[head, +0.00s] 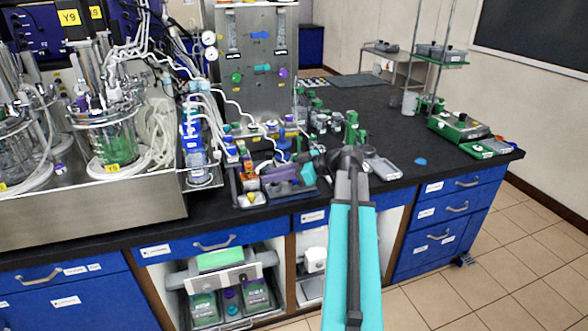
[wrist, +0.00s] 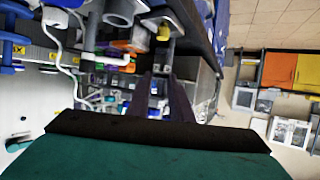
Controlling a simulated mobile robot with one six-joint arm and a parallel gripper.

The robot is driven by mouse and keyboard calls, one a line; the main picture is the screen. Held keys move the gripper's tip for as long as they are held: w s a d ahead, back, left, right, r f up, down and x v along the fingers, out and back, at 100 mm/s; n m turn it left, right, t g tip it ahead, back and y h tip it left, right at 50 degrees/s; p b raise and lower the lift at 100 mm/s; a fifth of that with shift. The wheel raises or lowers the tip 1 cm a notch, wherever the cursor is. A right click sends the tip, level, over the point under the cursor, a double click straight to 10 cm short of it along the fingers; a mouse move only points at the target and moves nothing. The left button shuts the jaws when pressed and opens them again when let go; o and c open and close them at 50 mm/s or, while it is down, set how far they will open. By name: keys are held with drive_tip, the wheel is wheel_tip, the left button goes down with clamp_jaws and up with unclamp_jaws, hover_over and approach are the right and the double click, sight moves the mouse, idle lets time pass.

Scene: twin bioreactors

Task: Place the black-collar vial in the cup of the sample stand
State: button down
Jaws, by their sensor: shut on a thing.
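My gripper (head: 306,156) reaches left from my wrist over the black bench, close to a crowded group of small coloured parts. In the wrist view its two dark fingers (wrist: 164,88) stand close together. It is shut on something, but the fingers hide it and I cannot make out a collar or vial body. I cannot tell the sample stand or its cup for sure. A small grey rack (head: 248,197) with a yellow piece stands at the bench's front edge, left of my gripper.
A glass bioreactor vessel (head: 106,135) with tubing stands on a steel platform (head: 120,205) at left. A steel panel (head: 255,65) rises behind. Green-topped bottles (head: 351,130) stand close beyond my wrist.

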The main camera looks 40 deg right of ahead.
drive_tip(key=w+a+f+n+g+y, duration=0.1)
drive_tip(key=a+f, duration=0.2)
drive_tip(key=a, duration=0.8)
drive_tip(key=w+a+f+n+g+y, duration=0.1)
drive_tip(key=a+f, duration=0.2)
drive_tip(key=a, duration=0.8)
drive_tip(key=w+a+f+n+g+y, duration=0.1)
drive_tip(key=a+f, duration=0.3)
drive_tip(key=a, duration=0.7)
drive_tip(key=shift+w+n, duration=0.25)
drive_tip(key=shift+n, duration=0.15)
